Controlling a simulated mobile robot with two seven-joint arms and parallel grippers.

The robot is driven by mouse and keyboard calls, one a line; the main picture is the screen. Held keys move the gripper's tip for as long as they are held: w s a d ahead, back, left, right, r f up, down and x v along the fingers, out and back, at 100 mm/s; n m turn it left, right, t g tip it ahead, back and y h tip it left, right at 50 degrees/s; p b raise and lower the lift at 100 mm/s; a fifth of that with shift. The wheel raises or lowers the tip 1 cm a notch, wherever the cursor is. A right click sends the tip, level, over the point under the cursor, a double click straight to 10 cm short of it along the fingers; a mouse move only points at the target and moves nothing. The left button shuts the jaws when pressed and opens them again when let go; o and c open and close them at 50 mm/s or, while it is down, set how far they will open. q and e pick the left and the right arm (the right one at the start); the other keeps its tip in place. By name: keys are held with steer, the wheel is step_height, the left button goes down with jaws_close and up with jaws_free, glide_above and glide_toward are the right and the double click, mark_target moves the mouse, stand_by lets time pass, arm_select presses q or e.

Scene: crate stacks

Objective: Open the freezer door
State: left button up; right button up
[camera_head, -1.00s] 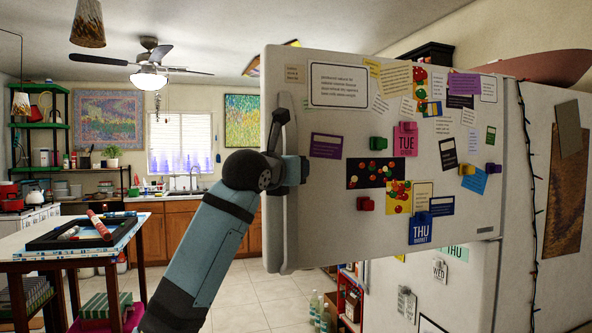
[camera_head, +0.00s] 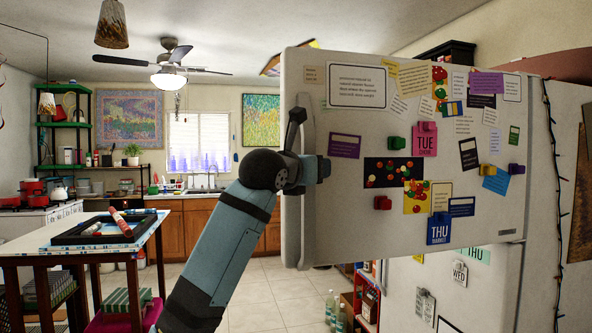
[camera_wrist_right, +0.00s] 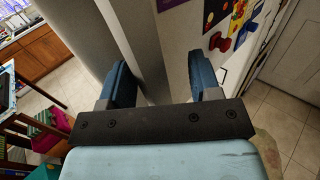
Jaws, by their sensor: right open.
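The white freezer door (camera_head: 345,225) is the upper door of the fridge, covered with notes and magnets. It stands swung out, its left edge clear of the lower door (camera_head: 500,285). Its long grey handle (camera_head: 307,215) runs upright along that left edge. My left gripper is not in view.
A table (camera_head: 130,249) with a dark tray stands at left, stools and boxes beneath. A red shelf (camera_head: 368,310) and bottles (camera_head: 335,312) stand below the door. Tiled floor (camera_head: 265,295) is open between table and fridge. Counter and sink are at the back.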

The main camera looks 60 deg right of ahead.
steer(key=w+a, duration=0.1)
steer(key=a, duration=1.2)
steer(key=shift+a+b, duration=0.35)
steer(key=shift+b, duration=0.05)
steer(key=shift+w, duration=0.1)
